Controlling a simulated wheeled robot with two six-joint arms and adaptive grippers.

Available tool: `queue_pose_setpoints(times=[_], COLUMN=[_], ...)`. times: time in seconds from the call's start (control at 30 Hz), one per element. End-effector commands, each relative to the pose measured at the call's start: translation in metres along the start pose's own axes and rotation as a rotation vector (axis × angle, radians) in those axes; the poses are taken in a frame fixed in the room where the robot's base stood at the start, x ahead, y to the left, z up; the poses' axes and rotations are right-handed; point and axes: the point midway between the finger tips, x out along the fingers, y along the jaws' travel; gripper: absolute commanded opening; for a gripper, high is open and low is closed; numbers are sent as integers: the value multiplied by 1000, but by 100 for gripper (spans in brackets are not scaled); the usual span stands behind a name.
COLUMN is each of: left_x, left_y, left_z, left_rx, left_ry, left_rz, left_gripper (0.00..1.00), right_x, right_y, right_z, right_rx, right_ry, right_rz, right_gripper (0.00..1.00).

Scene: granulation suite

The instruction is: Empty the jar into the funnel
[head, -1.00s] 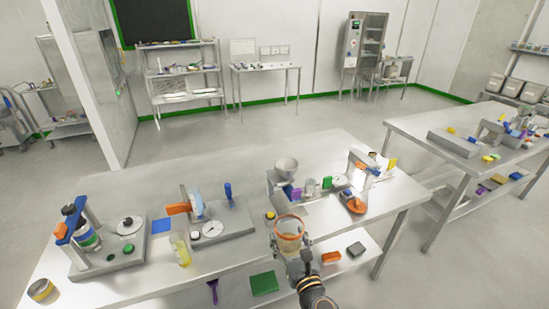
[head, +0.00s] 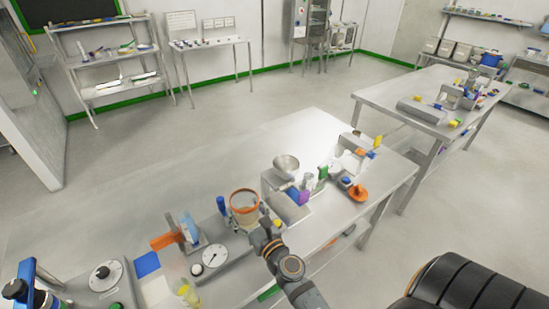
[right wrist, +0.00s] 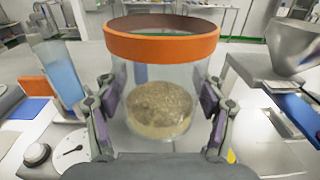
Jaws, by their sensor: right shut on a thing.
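The jar (head: 244,206) is clear with an orange rim and stands upright in my right gripper (head: 262,229). In the right wrist view the jar (right wrist: 160,88) sits between the two fingers of my right gripper (right wrist: 160,112), which are shut on its sides. A layer of tan granules (right wrist: 160,108) lies in its bottom. The funnel (head: 286,164) is a grey metal cone on a stand, right of and beyond the jar in the head view. The funnel (right wrist: 289,48) also shows at the right of the wrist view, apart from the jar. My left gripper is not in view.

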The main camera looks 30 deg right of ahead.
Motion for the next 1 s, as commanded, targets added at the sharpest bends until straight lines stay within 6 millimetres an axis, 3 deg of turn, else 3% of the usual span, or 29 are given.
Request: queue_pose_setpoints(times=[0.37, 0.7, 0.83, 1.0], left_x=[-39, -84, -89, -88], left_y=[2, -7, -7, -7], left_z=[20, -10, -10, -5], left_rx=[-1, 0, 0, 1], left_ry=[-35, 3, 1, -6], left_rz=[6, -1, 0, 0], left_gripper=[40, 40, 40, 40], right_x=[4, 14, 17, 18], right_y=[-26, -92, -107, -110], right_z=[27, 89, 102, 104], right_rx=[-7, -11, -7, -2], right_ry=[6, 8, 3, 1], right_rz=[161, 311, 325, 329], right_gripper=[7, 7, 7, 7])
